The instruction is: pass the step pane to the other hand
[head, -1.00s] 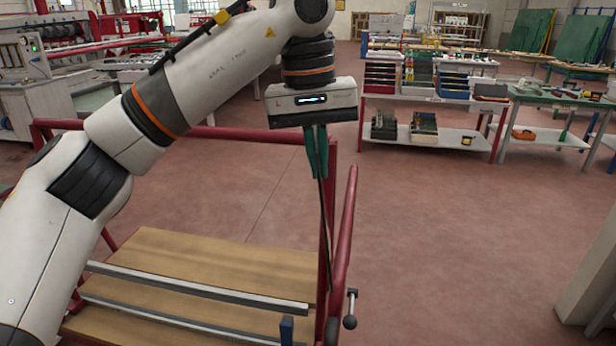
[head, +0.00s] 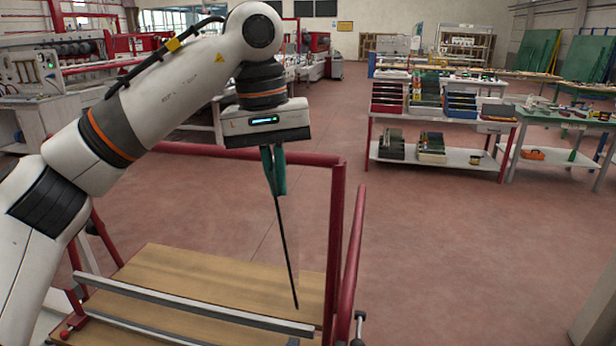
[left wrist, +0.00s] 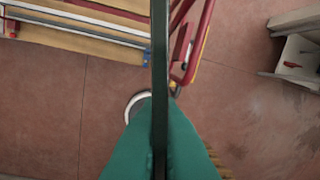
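My left gripper (head: 273,190) hangs pointing down, with its teal fingers shut on the step pane. The step pane (head: 287,250) shows almost edge-on as a thin dark line, slanting down and slightly right from the fingertips. In the head view its lower end overlaps the wooden boards of the red-framed rack. In the left wrist view the pane (left wrist: 160,60) is a dark upright strip between the teal fingers (left wrist: 160,150). The pane's broad face cannot be seen. My right gripper is not in view.
A red-framed rack with wooden boards (head: 190,272) and grey rails stands below the gripper. Its red post (head: 335,240) rises just right of the pane. Open red floor (head: 450,250) lies to the right. A shelf table with bins (head: 440,155) stands further back.

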